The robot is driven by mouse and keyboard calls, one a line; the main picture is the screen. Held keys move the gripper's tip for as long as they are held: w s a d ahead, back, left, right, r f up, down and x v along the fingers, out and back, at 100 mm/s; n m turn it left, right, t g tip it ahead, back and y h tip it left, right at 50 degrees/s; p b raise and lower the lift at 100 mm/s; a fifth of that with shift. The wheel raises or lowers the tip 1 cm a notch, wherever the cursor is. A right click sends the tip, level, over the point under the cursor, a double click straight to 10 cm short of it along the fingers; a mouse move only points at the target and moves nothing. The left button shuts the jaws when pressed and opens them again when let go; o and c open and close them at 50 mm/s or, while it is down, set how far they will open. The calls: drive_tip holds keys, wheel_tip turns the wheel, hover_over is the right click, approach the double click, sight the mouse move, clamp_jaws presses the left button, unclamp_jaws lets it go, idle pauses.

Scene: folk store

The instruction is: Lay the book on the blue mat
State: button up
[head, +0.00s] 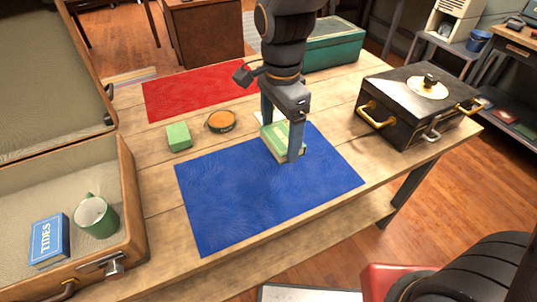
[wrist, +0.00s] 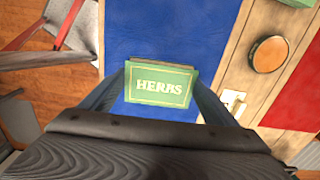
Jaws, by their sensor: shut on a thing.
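A green book (head: 284,141) is between the fingers of my gripper (head: 281,138), which is shut on it. In the wrist view the book (wrist: 160,84) shows the title HERBS on its cover, with a finger at each side. The blue mat (head: 240,205) lies flat on the wooden table; the book is over its upper right part in the head view. The mat also fills the area around the book in the wrist view (wrist: 170,35). I cannot tell whether the book touches the mat.
A red mat (head: 195,88), a green block (head: 179,137) and a round brown-topped tin (head: 221,121) are beyond the blue mat. An open suitcase (head: 128,200) at left holds a blue TIDES book (head: 49,240) and a green mug (head: 96,215). A black case (head: 400,112) stands right.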

drive_tip(key=shift+a, duration=0.2)
wheel_tip(320, 180, down, 10)
drive_tip(key=shift+w+a+r+p, duration=0.1)
drive_tip(key=shift+r+p, duration=0.05)
drive_tip(key=shift+p, duration=0.2)
drive_tip(key=o, duration=1.1)
